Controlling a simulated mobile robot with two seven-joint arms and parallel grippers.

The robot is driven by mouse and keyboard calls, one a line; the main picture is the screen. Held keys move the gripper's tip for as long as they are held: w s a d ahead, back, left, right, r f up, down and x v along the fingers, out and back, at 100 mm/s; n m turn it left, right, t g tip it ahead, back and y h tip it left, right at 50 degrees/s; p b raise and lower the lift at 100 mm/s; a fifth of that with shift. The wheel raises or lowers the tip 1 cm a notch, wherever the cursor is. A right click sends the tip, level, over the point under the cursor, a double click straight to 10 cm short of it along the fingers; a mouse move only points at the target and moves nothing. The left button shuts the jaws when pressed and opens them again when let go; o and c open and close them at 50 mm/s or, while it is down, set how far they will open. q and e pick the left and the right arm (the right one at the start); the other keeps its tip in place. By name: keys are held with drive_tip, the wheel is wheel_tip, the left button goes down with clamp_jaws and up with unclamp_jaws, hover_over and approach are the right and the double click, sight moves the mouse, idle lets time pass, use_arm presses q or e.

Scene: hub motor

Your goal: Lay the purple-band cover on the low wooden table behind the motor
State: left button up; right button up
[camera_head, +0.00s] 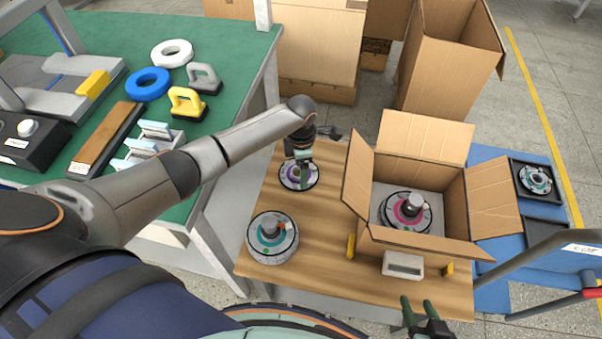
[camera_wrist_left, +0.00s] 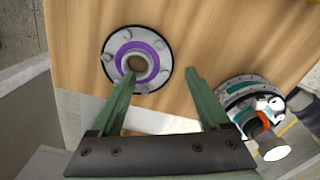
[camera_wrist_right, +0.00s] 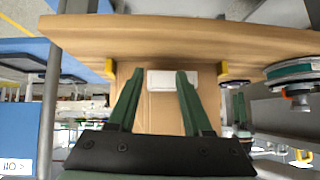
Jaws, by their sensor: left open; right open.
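The purple-band cover (camera_head: 313,177) lies flat on the low wooden table (camera_head: 325,240), near its back left corner, behind the teal-band motor (camera_head: 272,238). In the left wrist view the purple-band cover (camera_wrist_left: 137,60) rests on the wood, with the motor (camera_wrist_left: 252,104) to its right. My left gripper (camera_head: 304,180) is over the cover and hides part of it. In the left wrist view my left gripper (camera_wrist_left: 168,78) is open, with one fingertip close by the cover's edge; I cannot tell whether it touches. My right gripper (camera_head: 418,304) is open and empty at the table's front edge.
An open cardboard box (camera_head: 410,238) on the table's right holds a pink-band motor part (camera_head: 407,209). A white block (camera_head: 403,265) stands before it, between yellow clips. A green workbench (camera_head: 225,60) with tools is at left. Bare wood lies between motor and box.

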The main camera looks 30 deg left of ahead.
use_arm(q)
wheel_tip(320, 180, up, 8)
drive_tip(key=p, duration=0.2)
drive_tip(key=shift+f, duration=0.15)
idle(0.4)
